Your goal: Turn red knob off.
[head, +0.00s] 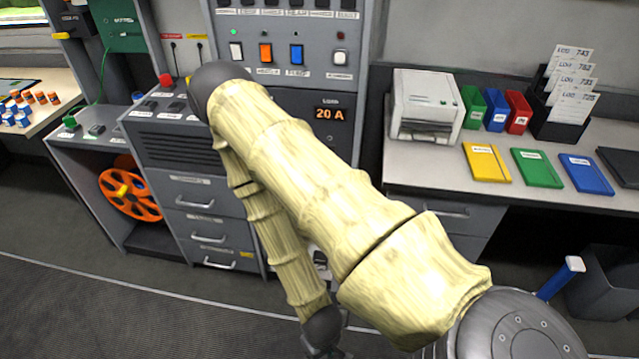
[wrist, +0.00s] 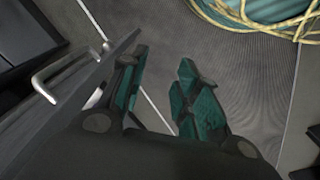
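A small red knob-like part (head: 166,80) stands on the sloped top of the grey console, left of my arm's elbow in the head view. I cannot tell its setting. My arm may hide other controls near it. My gripper (wrist: 164,60) has its two teal-padded fingers apart, with only floor between them. In the head view, the end of my arm hangs low in front of the console, and the gripper is mostly cut off at the bottom. The red part is not in the wrist view.
The grey upright panel (head: 346,90) has orange (head: 266,53) and blue (head: 296,54) switches and a display (head: 330,114) reading 20 A. A drawer handle (wrist: 45,88) is close left of my gripper. A desk with a printer (head: 425,105) is at right.

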